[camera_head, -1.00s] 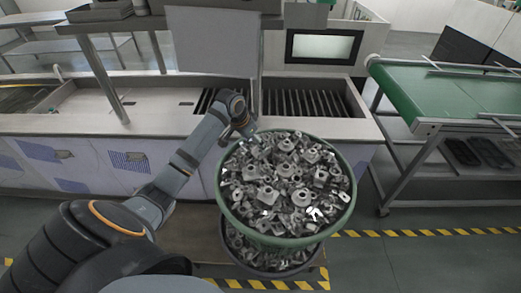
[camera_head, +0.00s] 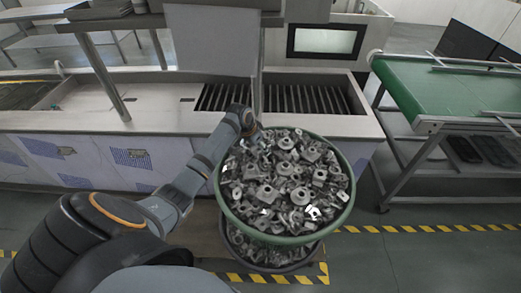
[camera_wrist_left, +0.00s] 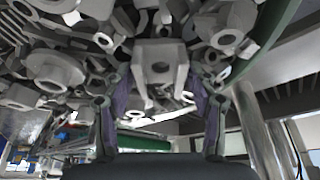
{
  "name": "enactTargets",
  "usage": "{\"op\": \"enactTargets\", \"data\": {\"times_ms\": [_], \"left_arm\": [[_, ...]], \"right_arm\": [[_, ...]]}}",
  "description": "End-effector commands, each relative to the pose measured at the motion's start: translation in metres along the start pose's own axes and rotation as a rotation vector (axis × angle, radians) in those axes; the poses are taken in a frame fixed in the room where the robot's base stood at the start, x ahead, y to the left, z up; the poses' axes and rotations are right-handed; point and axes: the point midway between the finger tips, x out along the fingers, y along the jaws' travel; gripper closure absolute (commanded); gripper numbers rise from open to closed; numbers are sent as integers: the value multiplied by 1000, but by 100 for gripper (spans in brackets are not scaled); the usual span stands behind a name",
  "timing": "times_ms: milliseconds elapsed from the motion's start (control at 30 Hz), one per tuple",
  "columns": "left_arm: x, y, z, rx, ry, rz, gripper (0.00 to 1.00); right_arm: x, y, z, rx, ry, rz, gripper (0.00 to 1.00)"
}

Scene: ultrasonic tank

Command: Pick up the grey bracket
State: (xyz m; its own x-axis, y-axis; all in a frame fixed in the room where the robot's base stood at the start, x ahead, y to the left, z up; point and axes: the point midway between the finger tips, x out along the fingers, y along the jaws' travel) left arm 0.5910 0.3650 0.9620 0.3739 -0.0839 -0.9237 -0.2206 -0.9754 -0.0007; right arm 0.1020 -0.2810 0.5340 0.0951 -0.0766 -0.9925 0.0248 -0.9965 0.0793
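A green round basket (camera_head: 343,213) is heaped with many grey metal brackets and fittings. My left gripper (camera_head: 255,137) reaches down at the basket's far left rim, over the heap. In the left wrist view, its two fingers (camera_wrist_left: 160,98) are spread apart, with purple pads facing each other. A grey bracket (camera_wrist_left: 160,62) with a round hole in its block shows between and just beyond the fingertips. I see gaps beside it, and it does not look clamped. Similar grey parts crowd around it. My right gripper is not in view.
A dark lower basket (camera_head: 270,262) sits under the green one. Behind stands a steel tank counter (camera_head: 150,112) with a slatted opening (camera_head: 290,98). A green conveyor (camera_head: 450,95) is at the right. Yellow-black tape (camera_head: 400,229) marks the floor.

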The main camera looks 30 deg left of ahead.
Motion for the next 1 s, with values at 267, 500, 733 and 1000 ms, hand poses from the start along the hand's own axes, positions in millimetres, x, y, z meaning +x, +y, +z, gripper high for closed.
{"op": "enactTargets", "data": {"times_ms": [267,500,733,1000], "left_arm": [[0,0,0,0,0,0,85],[0,0,0,0,0,0,90],[-15,-1,-8,2,5,-4,90],[-68,42,-57,2,12,4,90]], "right_arm": [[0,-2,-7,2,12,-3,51],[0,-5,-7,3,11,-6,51],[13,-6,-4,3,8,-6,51],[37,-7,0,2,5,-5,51]]}}
